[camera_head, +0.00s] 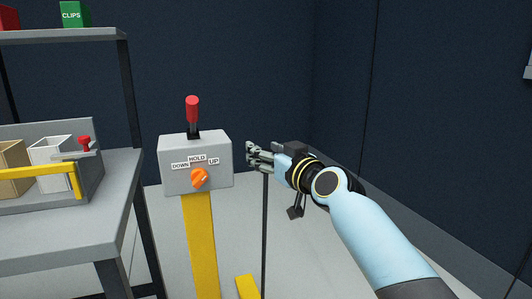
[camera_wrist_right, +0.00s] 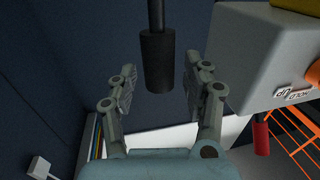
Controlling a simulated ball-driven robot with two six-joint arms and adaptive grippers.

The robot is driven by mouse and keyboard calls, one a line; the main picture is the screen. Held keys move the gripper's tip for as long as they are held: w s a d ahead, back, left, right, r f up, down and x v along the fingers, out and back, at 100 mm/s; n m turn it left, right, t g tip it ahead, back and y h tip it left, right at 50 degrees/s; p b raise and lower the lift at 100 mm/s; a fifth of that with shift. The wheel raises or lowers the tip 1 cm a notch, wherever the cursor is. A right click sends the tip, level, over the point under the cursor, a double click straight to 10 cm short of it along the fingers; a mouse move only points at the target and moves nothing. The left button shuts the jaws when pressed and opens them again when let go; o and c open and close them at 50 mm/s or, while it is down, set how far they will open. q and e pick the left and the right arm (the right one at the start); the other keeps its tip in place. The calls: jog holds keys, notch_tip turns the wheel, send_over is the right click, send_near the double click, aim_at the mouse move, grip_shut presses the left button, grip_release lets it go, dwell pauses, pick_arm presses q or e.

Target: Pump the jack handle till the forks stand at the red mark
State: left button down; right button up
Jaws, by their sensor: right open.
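My right gripper (camera_head: 250,155) is open, right of the grey control box. In the right wrist view its fingers (camera_wrist_right: 158,90) stand apart on either side of a black cylindrical grip (camera_wrist_right: 158,62), with gaps showing on both sides. The grip sits on a thin dark rod, which in the head view runs down below my gripper as the jack handle (camera_head: 265,235). The control box (camera_head: 180,150) reads DOWN, HOLD and UP, with an orange knob (camera_head: 199,179) and a red-topped lever (camera_head: 192,110). I cannot identify the forks or the red mark. My left gripper is out of view.
A yellow post (camera_head: 200,245) carries the box, and a yellow piece (camera_head: 247,287) lies low beside the rod. A grey bench (camera_head: 70,220) with boxes and a yellow bar (camera_head: 35,172) stands at left, under a shelf (camera_head: 65,36). The floor at right looks clear.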

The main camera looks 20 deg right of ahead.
grip_shut()
dwell(0.4)
jog(key=shift+a, duration=0.1)
dwell(0.3)
